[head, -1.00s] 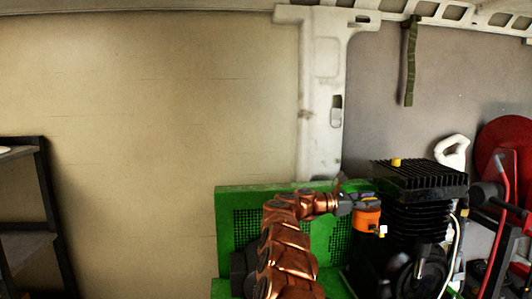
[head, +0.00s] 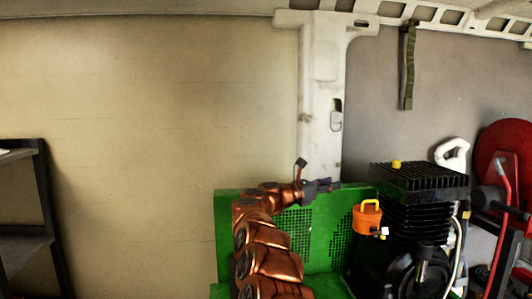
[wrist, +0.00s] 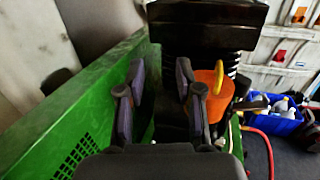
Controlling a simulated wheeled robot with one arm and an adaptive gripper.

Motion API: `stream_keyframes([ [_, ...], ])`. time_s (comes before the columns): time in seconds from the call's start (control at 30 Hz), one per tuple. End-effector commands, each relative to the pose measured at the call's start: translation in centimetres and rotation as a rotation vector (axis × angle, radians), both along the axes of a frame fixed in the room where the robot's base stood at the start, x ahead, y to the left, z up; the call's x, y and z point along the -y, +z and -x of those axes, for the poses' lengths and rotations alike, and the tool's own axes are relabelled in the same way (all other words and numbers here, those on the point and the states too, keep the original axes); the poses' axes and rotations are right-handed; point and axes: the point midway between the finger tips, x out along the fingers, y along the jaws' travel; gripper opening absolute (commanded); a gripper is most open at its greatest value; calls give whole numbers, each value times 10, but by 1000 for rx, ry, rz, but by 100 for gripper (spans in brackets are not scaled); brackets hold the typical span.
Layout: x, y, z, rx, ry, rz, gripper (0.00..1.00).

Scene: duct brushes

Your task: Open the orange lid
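The orange lid (head: 367,219) is a small round cap with a yellow handle standing up on top. It sits beside the black finned engine, to the engine's left in the head view. In the wrist view the orange lid (wrist: 210,96) is just right of the right finger, partly hidden by it. My gripper (head: 325,185) is left of the lid and slightly above it in the head view. In the wrist view my gripper (wrist: 161,78) has its fingers apart with nothing between them.
A green perforated panel (head: 232,225) stands behind my arm. The black finned engine (head: 418,178) is close on the right, with red equipment (head: 505,145) beyond it. A blue bin (wrist: 275,122) with items stands at the right in the wrist view. A black shelf (head: 45,205) is far left.

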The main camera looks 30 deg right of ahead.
Motion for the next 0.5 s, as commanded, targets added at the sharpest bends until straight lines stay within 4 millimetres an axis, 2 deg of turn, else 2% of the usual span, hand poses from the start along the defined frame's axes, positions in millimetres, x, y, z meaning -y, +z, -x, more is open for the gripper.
stream_keyframes([
  [0.5,-37,40,-62,-183,287,74,35],
])
